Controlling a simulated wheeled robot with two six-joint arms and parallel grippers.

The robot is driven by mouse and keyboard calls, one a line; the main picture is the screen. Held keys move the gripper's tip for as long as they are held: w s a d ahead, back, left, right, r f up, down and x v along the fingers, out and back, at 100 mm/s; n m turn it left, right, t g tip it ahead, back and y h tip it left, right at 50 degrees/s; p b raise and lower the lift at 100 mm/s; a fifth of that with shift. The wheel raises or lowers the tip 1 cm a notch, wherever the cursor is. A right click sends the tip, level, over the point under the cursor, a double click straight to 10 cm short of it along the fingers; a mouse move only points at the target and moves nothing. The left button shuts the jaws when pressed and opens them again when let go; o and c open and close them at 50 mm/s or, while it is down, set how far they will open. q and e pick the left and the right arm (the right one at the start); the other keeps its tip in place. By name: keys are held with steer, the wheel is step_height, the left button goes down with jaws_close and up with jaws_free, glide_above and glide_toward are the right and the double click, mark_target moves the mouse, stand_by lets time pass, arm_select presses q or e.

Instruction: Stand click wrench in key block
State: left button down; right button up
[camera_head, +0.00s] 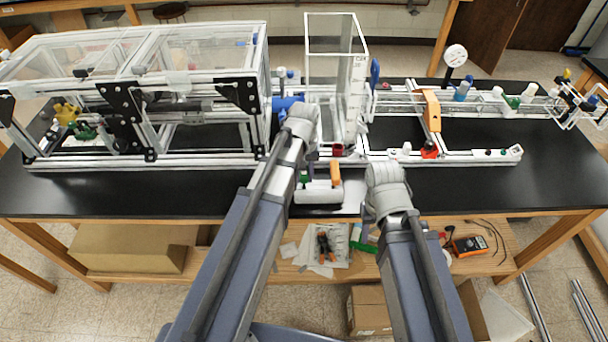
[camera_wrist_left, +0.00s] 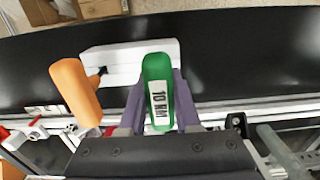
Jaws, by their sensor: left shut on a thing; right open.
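The click wrench has a green handle (camera_wrist_left: 157,68) with a white "10 NM" label. My left gripper (camera_wrist_left: 158,108) is shut on this handle, with a purple finger on each side. The white key block (camera_wrist_left: 118,55) lies beyond the handle on the black table; it also shows in the head view (camera_head: 318,193). I cannot tell whether the wrench's lower end is in the block. An orange-handled tool (camera_wrist_left: 75,90) stands at the block. In the head view, the green handle (camera_head: 304,178) shows at the block's left. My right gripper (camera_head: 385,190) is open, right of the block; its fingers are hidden.
The black table (camera_head: 230,195) has free room left of the block. A metal extrusion frame (camera_head: 150,158) with clear panels stands behind, and a long rail (camera_head: 470,155) runs to the right. A lower wooden shelf holds a cardboard box (camera_head: 130,255) and an orange meter (camera_head: 469,245).

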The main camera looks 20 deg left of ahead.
arm_select(q)
steer(key=shift+f+b, duration=0.4)
steer(key=shift+f, duration=0.1)
steer(key=c, duration=0.5)
jaws_free()
steer(key=shift+r, duration=0.1)
step_height(320, 180, up, 8)
steer(key=p, duration=0.8)
steer(key=shift+f, duration=0.25)
